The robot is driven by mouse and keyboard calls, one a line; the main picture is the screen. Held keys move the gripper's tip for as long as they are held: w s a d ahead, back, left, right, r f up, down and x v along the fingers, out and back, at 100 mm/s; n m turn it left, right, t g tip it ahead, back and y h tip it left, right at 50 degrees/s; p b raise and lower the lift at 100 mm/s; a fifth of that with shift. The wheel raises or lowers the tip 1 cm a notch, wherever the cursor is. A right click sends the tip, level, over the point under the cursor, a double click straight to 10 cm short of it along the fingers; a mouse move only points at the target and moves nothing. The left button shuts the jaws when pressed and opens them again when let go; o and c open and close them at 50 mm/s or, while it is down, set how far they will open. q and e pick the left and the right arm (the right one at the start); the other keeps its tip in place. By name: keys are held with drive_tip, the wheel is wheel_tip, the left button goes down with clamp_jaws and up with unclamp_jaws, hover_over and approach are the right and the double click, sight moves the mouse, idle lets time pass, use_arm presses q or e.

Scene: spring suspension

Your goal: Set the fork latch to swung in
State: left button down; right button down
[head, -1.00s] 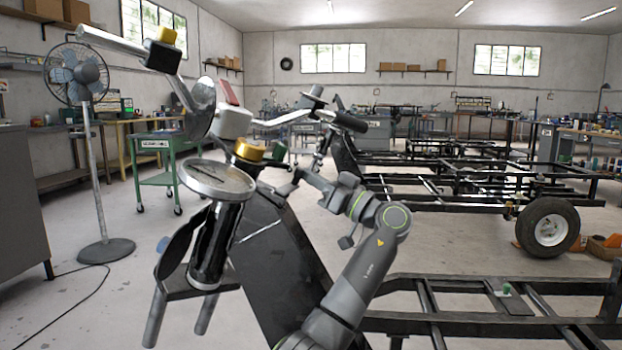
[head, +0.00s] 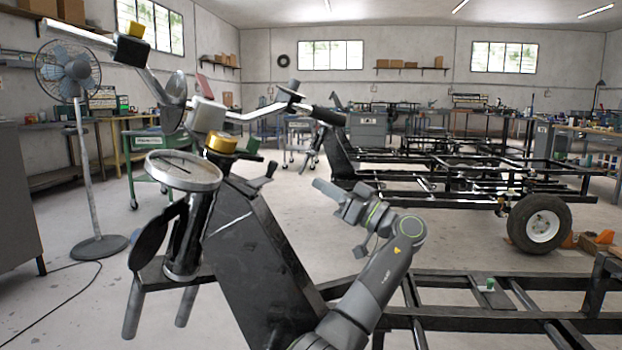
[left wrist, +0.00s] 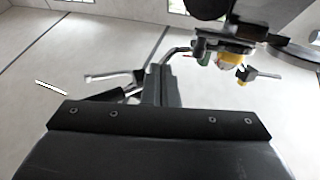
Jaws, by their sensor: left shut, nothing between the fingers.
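A dark column (head: 258,262) stands in front of me with a round silver dial (head: 183,170), a gold cap (head: 222,142) and a green knob (head: 253,143). A small black lever (head: 262,176) sticks out near the column's top. It may be the fork latch, but I cannot tell its setting. My left gripper (head: 322,186) is shut and empty, right of the lever, with a visible gap between them in the head view. The left wrist view shows a gold cap (left wrist: 230,60) and a green knob (left wrist: 204,59) at upper right. My right gripper is not in view.
Angled bars (head: 150,82) rise above the column at left. A low black frame (head: 455,322) lies at lower right. The floor between is clear.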

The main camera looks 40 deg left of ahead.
use_arm(q)
drive_tip(key=shift+w+d+f+p, duration=0.1)
drive_tip(key=shift+w+d+f, duration=0.25)
drive_tip(key=shift+d, duration=0.3)
drive_tip(key=shift+w+d+f+p, duration=0.1)
drive_tip(key=shift+w+d+f, duration=0.15)
drive_tip(key=shift+w+d, duration=0.3)
drive_tip(key=shift+w+d+f+p, duration=0.1)
drive_tip(key=shift+w+d+f, duration=0.2)
drive_tip(key=shift+d, duration=0.4)
